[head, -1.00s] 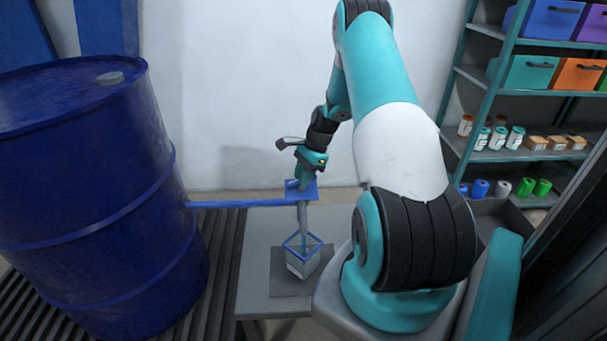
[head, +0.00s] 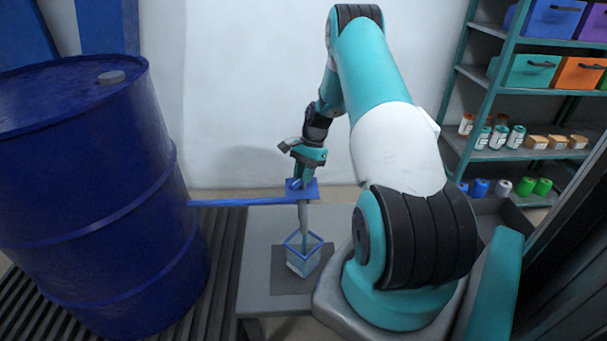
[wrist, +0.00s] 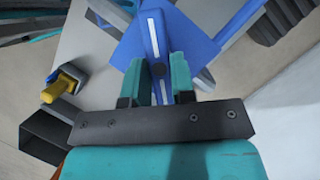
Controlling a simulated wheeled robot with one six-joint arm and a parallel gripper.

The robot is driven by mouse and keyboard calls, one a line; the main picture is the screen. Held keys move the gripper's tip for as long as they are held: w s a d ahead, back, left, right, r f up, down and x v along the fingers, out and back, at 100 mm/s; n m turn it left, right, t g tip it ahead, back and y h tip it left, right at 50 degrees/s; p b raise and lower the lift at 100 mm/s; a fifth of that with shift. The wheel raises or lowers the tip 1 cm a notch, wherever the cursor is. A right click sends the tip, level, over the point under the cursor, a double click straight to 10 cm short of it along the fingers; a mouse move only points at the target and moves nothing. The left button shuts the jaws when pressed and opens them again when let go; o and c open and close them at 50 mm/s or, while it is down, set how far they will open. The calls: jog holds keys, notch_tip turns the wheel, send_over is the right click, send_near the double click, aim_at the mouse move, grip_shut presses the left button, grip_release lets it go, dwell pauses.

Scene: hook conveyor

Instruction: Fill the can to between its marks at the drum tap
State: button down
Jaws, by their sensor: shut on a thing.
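The blue drum (head: 95,200) stands at the left in the head view, with a long blue pipe (head: 245,202) running right to the tap (head: 303,190). My gripper (wrist: 158,82) is shut on the tap's blue lever (wrist: 153,35), which has a white stripe. In the head view my gripper (head: 300,172) is just above the tap. The can (head: 303,262), clear-sided with a blue rim, stands upright under the grey spout (head: 303,216). A thin bluish stream shows between spout and can. The can's lower part looks pale blue. Its marks are too small to read.
The can stands on a dark mat (head: 288,286) on a grey table (head: 255,265). A shelf rack (head: 490,85) with bins and small goods is at the right. In the wrist view, a yellow-and-grey item (wrist: 62,85) and a dark open box (wrist: 42,138) show at left.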

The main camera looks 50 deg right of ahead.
jog(key=c, duration=1)
grip_release()
jog(key=shift+o, duration=0.2)
jog(key=shift+r, duration=0.1)
jog(key=v, duration=1.7)
jog(key=shift+r, duration=0.2)
